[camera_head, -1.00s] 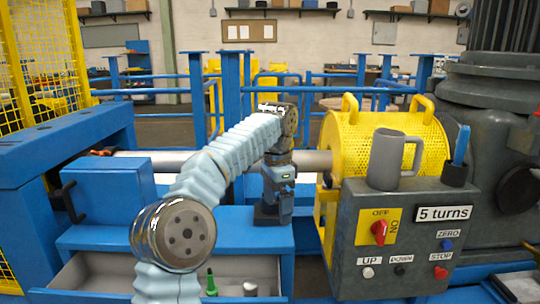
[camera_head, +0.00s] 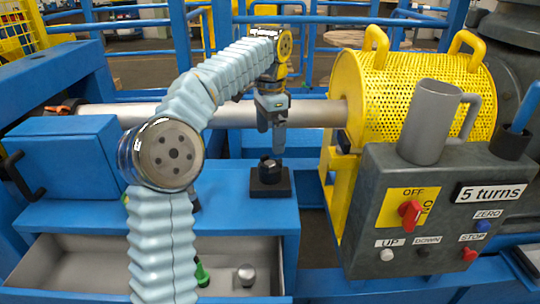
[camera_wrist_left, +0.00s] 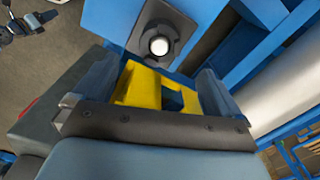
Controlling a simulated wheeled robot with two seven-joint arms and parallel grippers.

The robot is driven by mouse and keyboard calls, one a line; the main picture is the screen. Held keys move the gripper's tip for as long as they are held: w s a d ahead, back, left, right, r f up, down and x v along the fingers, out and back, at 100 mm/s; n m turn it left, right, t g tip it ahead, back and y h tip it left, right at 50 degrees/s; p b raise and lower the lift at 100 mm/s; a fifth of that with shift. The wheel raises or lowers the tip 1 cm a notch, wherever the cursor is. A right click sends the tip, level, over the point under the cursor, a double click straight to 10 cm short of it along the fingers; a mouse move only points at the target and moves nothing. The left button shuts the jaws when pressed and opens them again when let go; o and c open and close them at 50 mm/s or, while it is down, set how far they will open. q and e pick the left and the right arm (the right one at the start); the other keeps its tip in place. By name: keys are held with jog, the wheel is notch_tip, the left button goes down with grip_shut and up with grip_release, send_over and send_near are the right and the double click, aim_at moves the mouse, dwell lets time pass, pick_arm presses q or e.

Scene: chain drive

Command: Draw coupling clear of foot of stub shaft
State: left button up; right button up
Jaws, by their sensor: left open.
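My left gripper (camera_head: 272,142) is open, pointing down just above a black square block (camera_head: 284,186) on the blue bench. A short dark round piece with a pale top (camera_head: 269,166) stands on that block; in the left wrist view its round top (camera_wrist_left: 159,46) shows beyond the open fingers (camera_wrist_left: 150,88). I cannot tell whether this piece is the coupling or the foot of the stub shaft. A thick grey horizontal shaft (camera_head: 225,116) runs behind the gripper into a yellow perforated guard (camera_head: 375,95). My right gripper is not in view.
A grey control box (camera_head: 365,235) with a grey mug (camera_head: 428,125) stands to the right. A blue box (camera_head: 65,160) with a black handle is left. A tray (camera_head: 75,265) in front holds a green-handled tool (camera_head: 201,272) and a silver cylinder (camera_head: 246,275).

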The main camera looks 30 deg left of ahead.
aim_at(270, 162)
pick_arm(q)
notch_tip(270, 162, down, 11)
jog(key=shift+r+b, duration=0.2)
jog(key=shift+b, duration=0.8)
grip_shut()
jog(key=shift+r+p, duration=1.6)
jog(key=shift+r, duration=4)
